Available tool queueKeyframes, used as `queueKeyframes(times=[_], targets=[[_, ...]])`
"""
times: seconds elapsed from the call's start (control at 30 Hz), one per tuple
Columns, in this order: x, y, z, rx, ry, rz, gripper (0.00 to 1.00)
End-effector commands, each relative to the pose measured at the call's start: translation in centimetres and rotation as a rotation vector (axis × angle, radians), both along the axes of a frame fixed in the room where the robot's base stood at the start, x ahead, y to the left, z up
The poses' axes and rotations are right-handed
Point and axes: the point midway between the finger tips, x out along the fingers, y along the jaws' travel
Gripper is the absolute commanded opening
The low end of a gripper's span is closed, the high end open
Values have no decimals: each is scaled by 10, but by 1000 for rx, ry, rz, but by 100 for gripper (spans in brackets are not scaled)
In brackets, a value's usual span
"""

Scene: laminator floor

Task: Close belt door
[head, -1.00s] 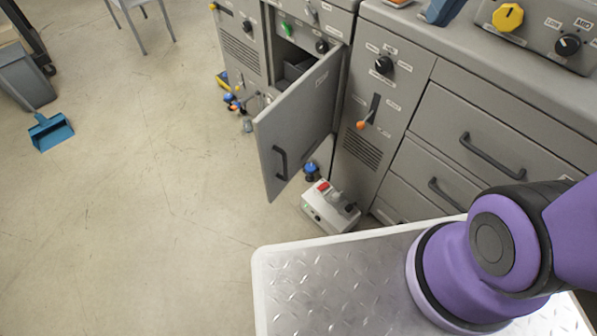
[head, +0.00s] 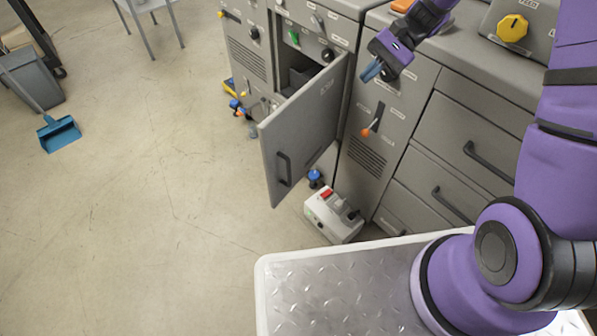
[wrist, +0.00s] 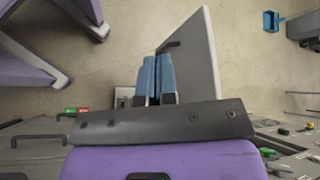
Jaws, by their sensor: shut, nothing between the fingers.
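The belt door (head: 304,130) is a grey panel with a dark bar handle (head: 284,168). It stands swung open from the cabinet front, and the compartment (head: 301,73) behind it shows. In the wrist view the door (wrist: 199,58) appears as a pale grey slab to the right of the fingers. My gripper (head: 371,70) has blue fingers and is above and to the right of the door, in front of the cabinet panel with the orange lever. In the wrist view my gripper (wrist: 154,76) is shut and empty, with the fingers side by side. I see no contact with the door.
A white box with a red switch (head: 334,214) sits on the floor by the cabinet, with a small blue-topped item (head: 315,178) near it. Drawers (head: 480,150) are to the right. A blue dustpan (head: 59,133) lies at left.

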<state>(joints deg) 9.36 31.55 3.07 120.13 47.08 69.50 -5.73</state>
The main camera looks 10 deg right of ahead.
Motion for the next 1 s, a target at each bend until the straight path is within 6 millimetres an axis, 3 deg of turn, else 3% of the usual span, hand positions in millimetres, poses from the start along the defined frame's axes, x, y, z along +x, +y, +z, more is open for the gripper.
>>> queueKeyframes(times=[0.2, 0.5, 0.77, 1.0], targets=[[21, 4, -64, 114, 135, -102, 0], [35, 8, -156, 262, 300, -260, 0], [33, 12, -241, 382, 436, -414, 0], [18, 17, -320, 479, 546, -567, 0]])
